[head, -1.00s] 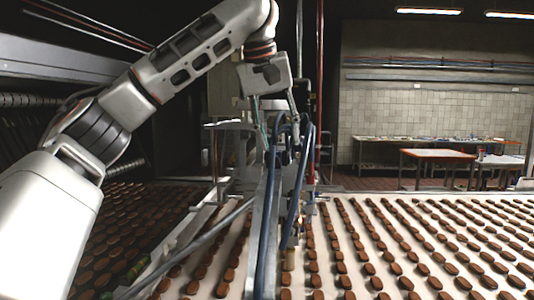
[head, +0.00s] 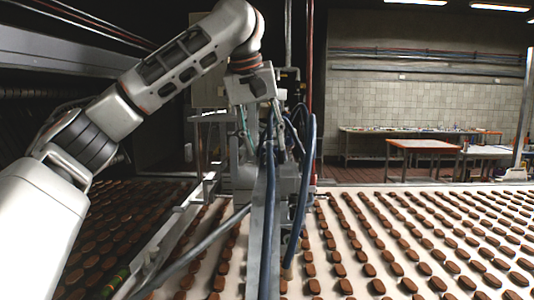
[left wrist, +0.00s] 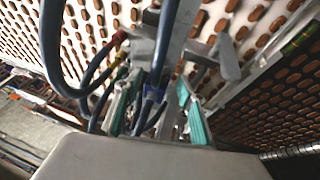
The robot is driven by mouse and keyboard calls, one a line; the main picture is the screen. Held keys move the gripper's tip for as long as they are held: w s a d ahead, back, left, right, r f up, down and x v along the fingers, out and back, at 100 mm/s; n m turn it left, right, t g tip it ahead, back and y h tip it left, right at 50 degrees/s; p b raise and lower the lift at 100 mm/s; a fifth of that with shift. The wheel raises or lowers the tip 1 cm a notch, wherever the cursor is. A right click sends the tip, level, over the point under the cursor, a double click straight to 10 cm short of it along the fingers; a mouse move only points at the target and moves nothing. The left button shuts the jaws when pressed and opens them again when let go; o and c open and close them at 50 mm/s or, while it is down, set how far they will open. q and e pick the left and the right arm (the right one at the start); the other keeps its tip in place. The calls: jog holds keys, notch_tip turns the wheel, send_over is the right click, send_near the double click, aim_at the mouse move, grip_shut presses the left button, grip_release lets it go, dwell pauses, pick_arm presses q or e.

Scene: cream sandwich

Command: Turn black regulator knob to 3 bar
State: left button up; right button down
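I cannot make out the black regulator knob in either view. My left gripper (head: 263,138) hangs fingers-down at the machine frame (head: 256,235), close to the blue hoses (head: 305,190). In the left wrist view its two teal-padded fingers (left wrist: 158,104) are apart, so it is open. Blue-collared fittings and hoses (left wrist: 95,85) show between and beside the fingers. I cannot tell whether the fingers touch any of these parts. My right gripper is in neither view.
A pale conveyor (head: 420,235) with many rows of brown biscuits runs to the right. A darker belt of biscuits (head: 105,235) lies at the left. A metal rail (head: 165,240) runs beside the frame. Tables (head: 423,145) stand far back by the tiled wall.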

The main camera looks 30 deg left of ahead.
aim_at(272, 153)
pick_arm(q)
jog(key=shift+x, duration=1.8)
jog(key=c, duration=1.1)
jog(key=shift+c, duration=0.2)
jog(key=y, duration=0.1)
jog(key=g+y, duration=0.1)
jog(key=y, duration=0.1)
jog(key=shift+w+d+r+m+g, duration=0.1)
jog(key=shift+w+d+m+g, duration=0.05)
jog(key=shift+d+m+g, duration=0.2)
jog(key=shift+w+m+g+y, duration=0.1)
jog(key=shift+m+g+y, duration=0.35)
jog(key=shift+y, duration=1.05)
